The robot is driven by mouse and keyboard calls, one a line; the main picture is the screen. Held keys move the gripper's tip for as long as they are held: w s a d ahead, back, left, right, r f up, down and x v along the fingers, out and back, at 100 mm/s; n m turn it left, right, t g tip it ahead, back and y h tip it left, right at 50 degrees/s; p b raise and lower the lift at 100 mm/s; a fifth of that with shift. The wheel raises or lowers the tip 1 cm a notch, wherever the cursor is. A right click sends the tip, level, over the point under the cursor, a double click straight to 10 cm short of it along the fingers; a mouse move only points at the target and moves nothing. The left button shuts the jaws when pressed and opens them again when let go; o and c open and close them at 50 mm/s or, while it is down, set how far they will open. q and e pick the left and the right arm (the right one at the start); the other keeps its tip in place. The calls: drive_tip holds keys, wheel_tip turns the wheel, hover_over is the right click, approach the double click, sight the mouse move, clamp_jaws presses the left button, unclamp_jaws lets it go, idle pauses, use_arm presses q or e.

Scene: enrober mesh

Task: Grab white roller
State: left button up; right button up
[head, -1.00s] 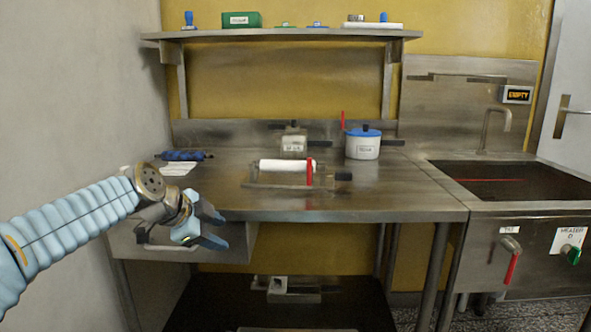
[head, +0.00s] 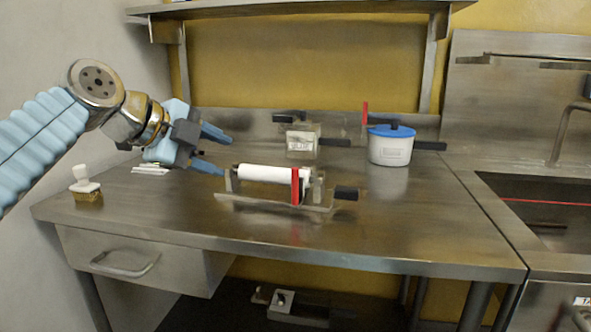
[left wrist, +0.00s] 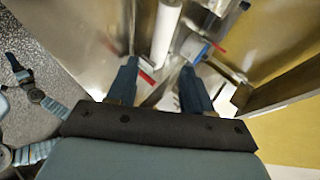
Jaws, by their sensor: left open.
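The white roller (head: 268,173) lies across a metal stand (head: 270,203) on the steel table, with a red piece near its right end and a black handle (head: 346,192) at the far right. It also shows in the left wrist view (left wrist: 167,38), ahead of the fingers and between their directions. My left gripper (head: 226,153) is open and empty, up and left of the roller's left end. Its lower finger shows close to that end in the head view; I cannot tell the gap in depth. My right gripper is not in view.
Behind the roller stand a metal box (head: 301,140) and a white pot with a blue lid (head: 390,147). A white-handled stamp (head: 85,184) sits at the table's left. A shelf (head: 300,12) hangs above. The table's front is clear; a sink (head: 545,205) is right.

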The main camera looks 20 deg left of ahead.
use_arm(q)
approach(265, 173)
drive_tip(key=x, duration=0.5)
drive_tip(key=shift+s+f, duration=0.1)
drive_tip(key=p+x, duration=0.1)
drive_tip(key=x, duration=0.4)
drive_tip(key=shift+w, duration=0.2)
clamp_jaws()
